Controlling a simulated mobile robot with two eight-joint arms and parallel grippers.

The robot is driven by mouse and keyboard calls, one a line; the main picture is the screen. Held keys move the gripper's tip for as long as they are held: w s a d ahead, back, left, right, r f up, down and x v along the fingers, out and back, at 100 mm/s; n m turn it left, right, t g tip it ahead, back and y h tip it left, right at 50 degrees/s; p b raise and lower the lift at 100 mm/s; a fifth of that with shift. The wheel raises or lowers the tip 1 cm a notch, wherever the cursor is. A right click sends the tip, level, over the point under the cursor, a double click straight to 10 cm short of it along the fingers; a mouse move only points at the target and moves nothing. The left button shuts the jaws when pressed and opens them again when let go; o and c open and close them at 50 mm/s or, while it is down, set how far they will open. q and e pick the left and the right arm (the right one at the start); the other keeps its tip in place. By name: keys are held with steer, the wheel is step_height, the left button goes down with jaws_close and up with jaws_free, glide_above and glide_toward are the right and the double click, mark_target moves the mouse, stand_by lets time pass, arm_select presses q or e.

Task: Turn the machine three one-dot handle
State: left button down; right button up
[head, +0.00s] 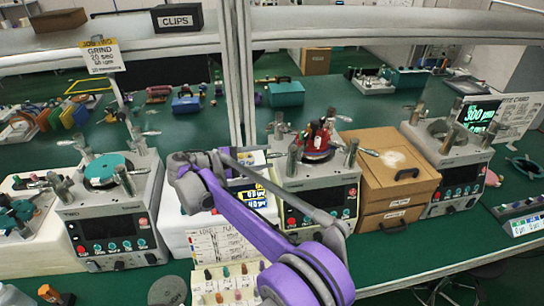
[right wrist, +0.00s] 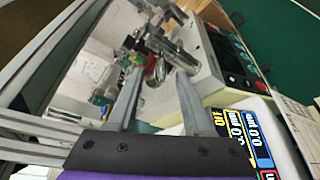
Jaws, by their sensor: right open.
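The centre machine (head: 318,198) stands right of the machine marked TWO; its number is not legible, and I take it as machine three. Its top carries metal posts and handles (head: 294,157) around a plate with red parts (head: 318,140). Dots on the handles are too small to tell. My right gripper (head: 228,158) is just left of this machine's top, its arm crossing in front. In the right wrist view it is open (right wrist: 160,75), with metal posts and a handle (right wrist: 158,45) beyond its fingertips. Whether anything lies between the fingers is unclear. My left gripper is not in view.
Machine TWO (head: 112,232) stands left, another machine (head: 452,165) right. A wooden drawer box (head: 398,185) stands close on the centre machine's right.

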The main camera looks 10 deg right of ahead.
steer(key=v, duration=0.7)
steer(key=shift+r, duration=0.1)
steer(key=s+d+f+m+g+y, duration=0.1)
steer(key=s+d+f+y, duration=0.2)
steer(key=s+d, duration=0.35)
steer(key=s+d+f+m+g+y, duration=0.15)
steer(key=s+d+y, duration=0.25)
steer(key=d, duration=0.6)
steer(key=s+d+f+m+t+y, duration=0.1)
steer(key=s+f+m+y, duration=0.2)
steer(key=s+f, duration=0.3)
steer(key=s+f+m+t+y, duration=0.1)
steer(key=s+f+m+y, duration=0.3)
steer(key=s, duration=1)
step_height(320, 180, down, 4)
steer(key=shift+s+d+r+m+t+y, duration=0.3)
steer(key=shift+d+m+t, duration=0.1)
steer(key=shift+m, duration=0.15)
